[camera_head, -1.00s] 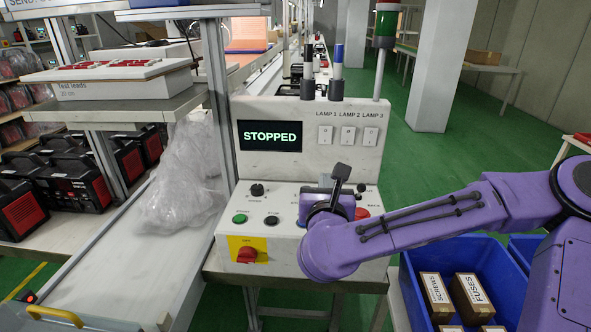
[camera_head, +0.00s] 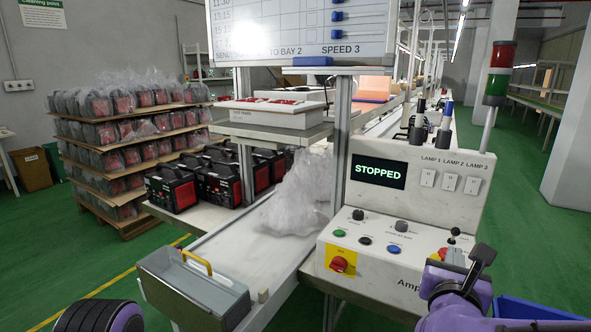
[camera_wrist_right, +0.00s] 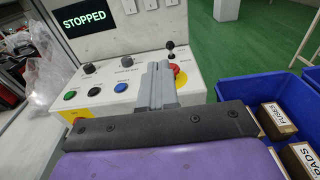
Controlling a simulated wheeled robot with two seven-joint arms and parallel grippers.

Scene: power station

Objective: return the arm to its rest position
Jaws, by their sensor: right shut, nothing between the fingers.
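My right arm is purple; its gripper (camera_head: 454,258) is at the lower right of the head view, in front of the right end of the control panel (camera_head: 352,237). In the right wrist view the grey fingers (camera_wrist_right: 158,72) are shut together with nothing between them. They overlap the panel in that view; I cannot tell the exact gap. A red button (camera_wrist_right: 177,71) shows just beside the fingertips. A dark and purple part of my own body is at the lower left of the head view; my left gripper does not show.
The panel screen (camera_head: 378,172) reads STOPPED. A grey bin with a yellow handle (camera_head: 187,285) sits at the conveyor's near end. Plastic bags (camera_head: 303,190) lie on the conveyor. Blue crates (camera_wrist_right: 282,105) with boxes stand right of the panel. Stacked pallets (camera_head: 130,150) are at left.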

